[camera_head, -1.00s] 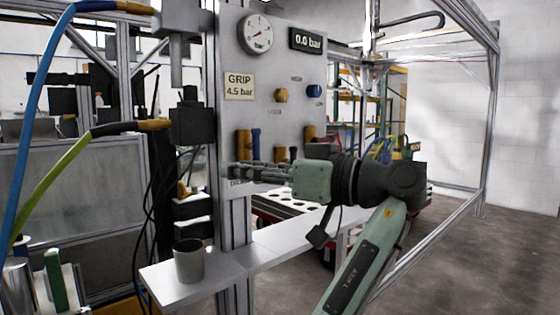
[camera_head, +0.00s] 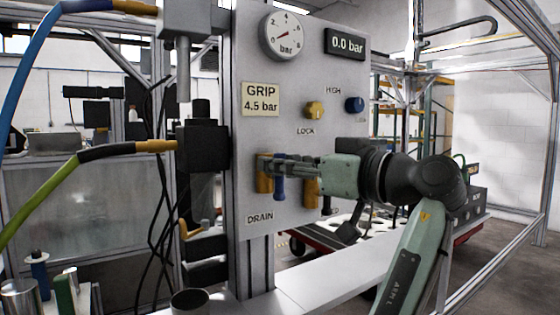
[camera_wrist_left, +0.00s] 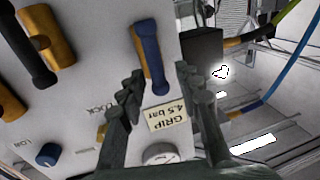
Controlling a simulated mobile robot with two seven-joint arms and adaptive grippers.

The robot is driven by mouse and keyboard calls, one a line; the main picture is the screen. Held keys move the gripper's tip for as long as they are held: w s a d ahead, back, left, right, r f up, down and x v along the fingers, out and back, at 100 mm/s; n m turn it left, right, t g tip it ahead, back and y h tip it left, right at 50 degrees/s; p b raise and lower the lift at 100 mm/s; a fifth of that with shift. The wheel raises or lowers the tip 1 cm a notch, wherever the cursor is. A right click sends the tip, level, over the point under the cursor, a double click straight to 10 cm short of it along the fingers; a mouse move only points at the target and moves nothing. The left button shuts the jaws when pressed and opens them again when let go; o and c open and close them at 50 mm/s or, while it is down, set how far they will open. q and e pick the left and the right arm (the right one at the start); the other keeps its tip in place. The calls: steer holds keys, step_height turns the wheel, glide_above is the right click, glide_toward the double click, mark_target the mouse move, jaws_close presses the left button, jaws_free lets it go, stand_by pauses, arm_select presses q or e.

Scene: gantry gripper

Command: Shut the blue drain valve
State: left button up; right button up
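The blue drain valve has a blue lever (camera_head: 280,182) hanging down beside its brass body (camera_head: 263,173), above the DRAIN label (camera_head: 260,217) on the grey panel. My left gripper (camera_head: 284,164) reaches in from the right at the lever's height and overlaps it. In the left wrist view, the blue lever (camera_wrist_left: 151,55) lies along the brass body (camera_wrist_left: 141,40). The open fingers of my left gripper (camera_wrist_left: 158,75) stand on either side of the lever's free end, with gaps visible. My right gripper is in neither view.
A black-handled valve (camera_head: 327,190) sits just right of the drain valve, partly behind my gripper. A yellow knob (camera_head: 315,110), a blue knob (camera_head: 355,104) and a gauge (camera_head: 283,36) are higher on the panel. A black box (camera_head: 203,146) with a hose stands left. A pale shelf (camera_head: 330,282) lies below.

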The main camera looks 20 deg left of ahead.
arm_select(q)
steer(key=shift+w+a, duration=0.25)
steer(key=shift+a, duration=0.2)
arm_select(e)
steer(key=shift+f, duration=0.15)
arm_select(q)
steer(key=shift+c, duration=0.4)
jaws_close()
